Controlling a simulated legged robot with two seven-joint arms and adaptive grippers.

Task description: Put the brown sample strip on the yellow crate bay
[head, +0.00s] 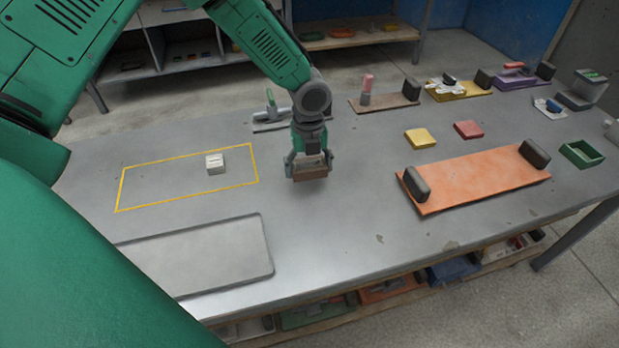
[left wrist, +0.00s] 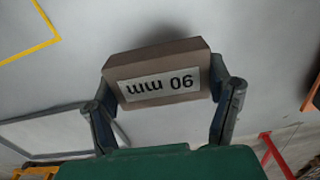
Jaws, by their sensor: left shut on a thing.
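The brown sample strip (head: 310,173) is a short brown block. In the left wrist view the strip (left wrist: 158,60) carries a white label reading "90 mm", upside down there. My left gripper (head: 308,165) is shut on it, one finger at each end. It is over the middle of the grey table; I cannot tell how high. The yellow crate bay seems to be the yellow outline (head: 187,162) on the table, left of the gripper, with a small white block (head: 215,163) inside. A corner of yellow line (left wrist: 45,45) shows in the left wrist view. My right gripper is not in view.
An orange panel (head: 475,180) with black end blocks lies right of the gripper. Behind it are a yellow block (head: 420,138), a red block (head: 468,129) and a brown board (head: 388,102). A grey tray (head: 200,258) lies at front left. Most of the outline is bare.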

